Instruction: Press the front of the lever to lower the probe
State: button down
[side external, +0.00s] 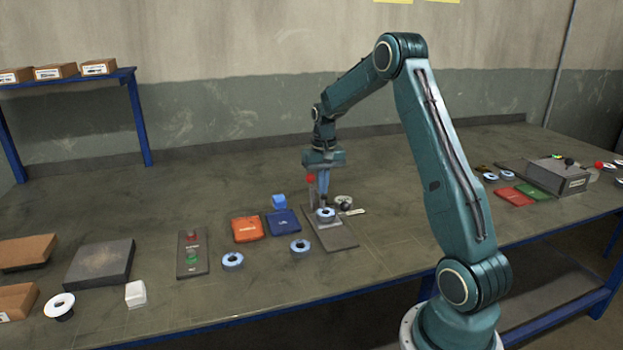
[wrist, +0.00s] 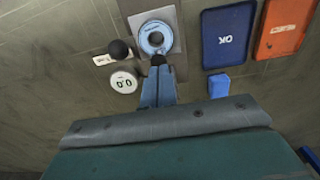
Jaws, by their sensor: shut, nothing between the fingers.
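The gauge stand's grey base plate (side external: 338,237) lies flat on the bench, with a blue-rimmed flap disc (side external: 325,215) on it. The disc also shows in the wrist view (wrist: 156,38). A round gauge (wrist: 123,82) reading 0.0 is beside it, with a black ball knob (wrist: 119,48) over a pale strip. A red knob (side external: 310,178) shows left of my gripper in the side view. My gripper (side external: 323,205) is shut and empty, pointing down just behind the disc. I cannot tell which knob is the lever's front, or whether my fingertips touch anything.
A blue OK tray (wrist: 228,38) and an orange tray (wrist: 283,28) lie beside the stand. A small blue block (side external: 279,201) is near them. Loose discs (side external: 300,247) (side external: 232,261) and a button panel (side external: 193,254) are left.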

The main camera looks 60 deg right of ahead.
jog(key=shift+r, duration=0.1)
notch_tip(320, 180, up, 9)
dwell(1.0)
jog(key=shift+a, duration=0.15)
dwell(0.7)
